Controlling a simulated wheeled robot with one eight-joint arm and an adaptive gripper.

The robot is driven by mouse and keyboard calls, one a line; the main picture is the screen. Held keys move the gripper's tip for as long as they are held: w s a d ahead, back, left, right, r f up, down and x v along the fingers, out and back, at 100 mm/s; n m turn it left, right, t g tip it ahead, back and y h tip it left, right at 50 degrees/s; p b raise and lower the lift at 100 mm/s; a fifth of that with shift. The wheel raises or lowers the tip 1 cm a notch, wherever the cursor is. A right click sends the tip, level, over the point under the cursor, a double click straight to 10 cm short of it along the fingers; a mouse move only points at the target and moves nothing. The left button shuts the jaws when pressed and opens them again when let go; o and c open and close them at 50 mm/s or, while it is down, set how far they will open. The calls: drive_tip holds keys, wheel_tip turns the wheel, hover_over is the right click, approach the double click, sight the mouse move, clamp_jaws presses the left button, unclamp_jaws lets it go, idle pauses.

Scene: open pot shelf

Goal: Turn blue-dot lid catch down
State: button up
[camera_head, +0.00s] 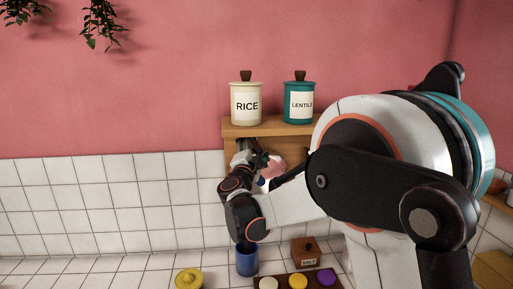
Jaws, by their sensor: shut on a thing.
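My gripper (259,160) is small in view, just under the front of the wooden shelf. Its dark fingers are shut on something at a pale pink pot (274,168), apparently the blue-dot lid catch. A small blue patch (262,181) shows at the pot's lower left, beside the fingers. The catch's shape and angle cannot be made out, since my gripper and arm cover much of the pot.
A cream RICE canister (246,103) and a teal LENTILS canister (299,102) stand on the wooden shelf (262,126) just above my gripper. Below are a blue cup (246,261), a SALT box (306,252) and a yellow juicer (188,280). The left tiled wall is clear.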

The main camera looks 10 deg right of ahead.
drive_tip(key=o, duration=1.5)
drive_tip(key=shift+d, duration=0.1)
